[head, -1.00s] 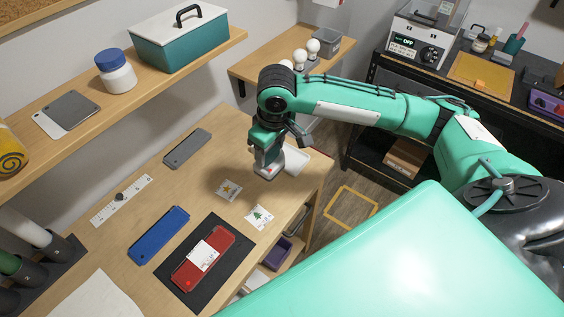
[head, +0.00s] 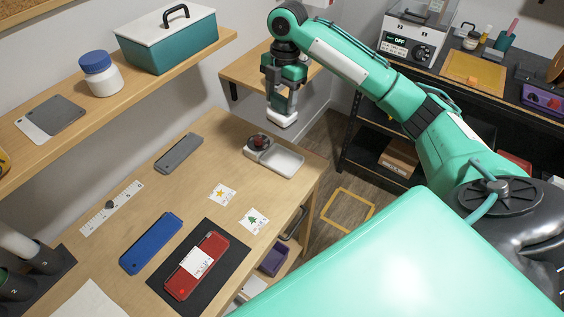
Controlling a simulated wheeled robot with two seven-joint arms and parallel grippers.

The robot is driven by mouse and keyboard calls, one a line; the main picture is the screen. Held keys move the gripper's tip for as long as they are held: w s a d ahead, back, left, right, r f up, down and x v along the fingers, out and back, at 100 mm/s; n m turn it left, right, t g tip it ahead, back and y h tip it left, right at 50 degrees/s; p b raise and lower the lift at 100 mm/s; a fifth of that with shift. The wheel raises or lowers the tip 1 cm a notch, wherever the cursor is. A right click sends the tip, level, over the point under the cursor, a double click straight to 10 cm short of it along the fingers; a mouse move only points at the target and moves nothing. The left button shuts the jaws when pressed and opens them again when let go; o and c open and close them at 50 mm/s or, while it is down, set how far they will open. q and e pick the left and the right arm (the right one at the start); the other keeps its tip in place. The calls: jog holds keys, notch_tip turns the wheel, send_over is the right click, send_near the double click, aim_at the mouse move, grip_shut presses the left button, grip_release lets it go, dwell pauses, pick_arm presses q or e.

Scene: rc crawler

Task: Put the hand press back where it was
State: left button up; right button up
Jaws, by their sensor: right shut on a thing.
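My right gripper (head: 282,106) is in the air above the far end of the wooden table. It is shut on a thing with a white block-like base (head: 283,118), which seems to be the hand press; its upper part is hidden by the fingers. My left gripper is out of view.
On the table (head: 205,152) lie a grey case (head: 179,152), a blue case (head: 150,243), a red case (head: 190,282) on a black mat, a star card (head: 221,194) and a tree card (head: 253,220). A small wooden shelf (head: 243,72) is behind my gripper.

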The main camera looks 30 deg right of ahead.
jog(key=shift+w+d+r+n, duration=0.25)
jog(key=shift+d+n, duration=0.15)
jog(key=shift+n, duration=0.4)
jog(key=shift+d+f, duration=0.1)
notch_tip(320, 180, down, 19)
jog(key=p, duration=0.4)
jog(key=shift+p, duration=0.4)
jog(key=shift+f, duration=0.35)
jog(key=shift+f, duration=0.15)
jog(key=o, duration=1)
